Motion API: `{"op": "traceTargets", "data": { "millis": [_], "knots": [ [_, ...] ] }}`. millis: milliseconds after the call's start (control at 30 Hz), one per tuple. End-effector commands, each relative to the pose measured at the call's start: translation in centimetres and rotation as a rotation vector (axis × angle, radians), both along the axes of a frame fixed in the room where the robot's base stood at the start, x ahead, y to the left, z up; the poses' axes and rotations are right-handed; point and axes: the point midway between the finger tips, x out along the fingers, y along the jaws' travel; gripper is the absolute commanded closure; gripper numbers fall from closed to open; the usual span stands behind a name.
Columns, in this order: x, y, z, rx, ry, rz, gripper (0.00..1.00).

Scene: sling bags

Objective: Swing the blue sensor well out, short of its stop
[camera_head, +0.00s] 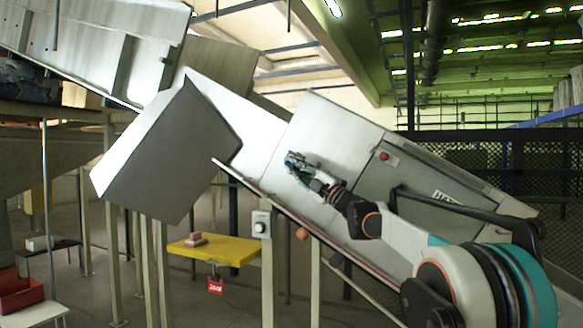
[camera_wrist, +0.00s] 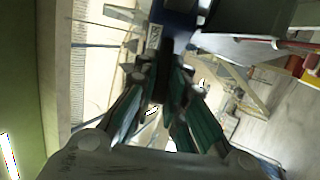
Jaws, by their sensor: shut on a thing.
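My gripper (camera_head: 298,166) is at the end of my arm, in front of the slanted pale metal machine (camera_head: 310,122) in the head view. In the wrist view my gripper (camera_wrist: 160,68) has its two green-padded fingers brought together at the tips, on the lower end of a dark blue body, the blue sensor (camera_wrist: 179,24). The part of the sensor between the fingertips is hidden. In the head view the sensor is too small and too covered by the fingers to tell its angle. Its stop cannot be made out.
A large grey box-shaped chute (camera_head: 165,150) hangs left of my gripper. A red button (camera_head: 384,155) is on the machine's panel. Thin posts stand at the left.

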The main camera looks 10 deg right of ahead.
Motion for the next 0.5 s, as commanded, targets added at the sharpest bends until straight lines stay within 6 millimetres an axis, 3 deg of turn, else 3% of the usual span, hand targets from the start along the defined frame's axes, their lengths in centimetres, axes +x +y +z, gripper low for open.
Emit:
{"op": "traceTargets", "data": {
  "millis": [500],
  "knots": [
    [-2.0, -2.0, -1.7, -0.091, -0.121, 0.264, 1.00]
  ]
}}
